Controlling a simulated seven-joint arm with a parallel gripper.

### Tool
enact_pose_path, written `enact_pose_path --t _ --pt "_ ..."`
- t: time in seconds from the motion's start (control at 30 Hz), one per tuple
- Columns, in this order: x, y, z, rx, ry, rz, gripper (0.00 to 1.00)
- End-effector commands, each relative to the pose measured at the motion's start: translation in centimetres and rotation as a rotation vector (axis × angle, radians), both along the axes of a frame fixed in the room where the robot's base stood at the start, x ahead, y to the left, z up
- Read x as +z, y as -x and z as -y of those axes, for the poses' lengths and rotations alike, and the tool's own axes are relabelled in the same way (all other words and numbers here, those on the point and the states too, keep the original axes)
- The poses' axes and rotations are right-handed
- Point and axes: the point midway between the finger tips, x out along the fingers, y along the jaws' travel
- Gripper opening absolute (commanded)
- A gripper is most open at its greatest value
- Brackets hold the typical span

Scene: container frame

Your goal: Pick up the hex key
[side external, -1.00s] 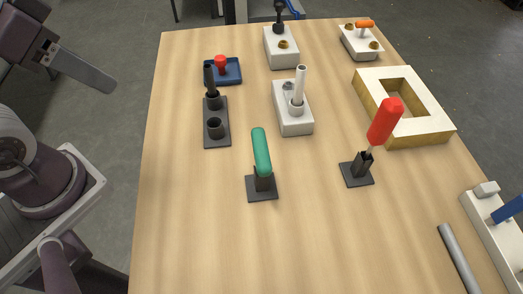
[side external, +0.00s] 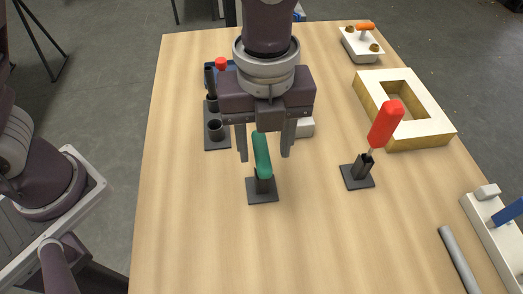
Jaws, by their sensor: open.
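A green-handled tool (side external: 262,158), which may be the hex key, stands upright in a small black holder (side external: 265,192) near the middle of the table. Its lower end is hidden in the holder. My gripper (side external: 264,155) points down at the green handle, with one finger to the left of it and one to the right. The fingers are apart, with gaps visible on both sides in this view. Whether the fingers are level with the handle or behind it is hard to tell.
A red-handled screwdriver (side external: 385,125) stands in a black holder to the right. A black two-post stand (side external: 217,137) is at the left, and a square wooden frame (side external: 434,121) at the right. A grey rod (side external: 457,258) lies front right. The table's front left is clear.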

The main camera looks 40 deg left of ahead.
Motion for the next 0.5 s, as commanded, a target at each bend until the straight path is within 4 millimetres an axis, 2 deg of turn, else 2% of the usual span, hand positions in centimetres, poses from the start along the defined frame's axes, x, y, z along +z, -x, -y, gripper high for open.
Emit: enact_pose_path --t 0.2,0.27,0.5 --pt "-4.1 0.1 -0.6 0.003 -0.004 -0.004 0.47" --pt "-4.9 0.0 -0.6 0.004 -0.003 -0.003 0.47" --pt "-5.4 -0.1 -0.6 0.007 -0.001 0.001 0.47"
